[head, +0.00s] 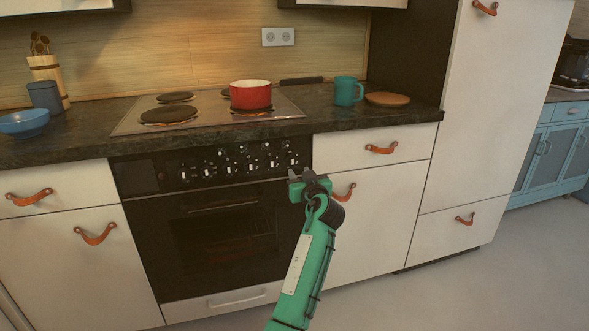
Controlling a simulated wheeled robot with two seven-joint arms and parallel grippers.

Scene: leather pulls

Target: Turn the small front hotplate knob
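The black control panel (212,165) runs along the top of the oven front, under the hotplates. It carries a row of several small knobs (231,169) with light markings. Which one is the small front hotplate knob cannot be read at this size. My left gripper (305,174), on a green arm, is at the right end of the panel, in front of the edge between oven and white cabinet. Its two grey fingers look apart, with nothing between them. Whether it touches the panel cannot be told. My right gripper is not in view.
The dark countertop edge (375,126) overhangs the drawers. A leather pull (381,148) is right of my gripper.

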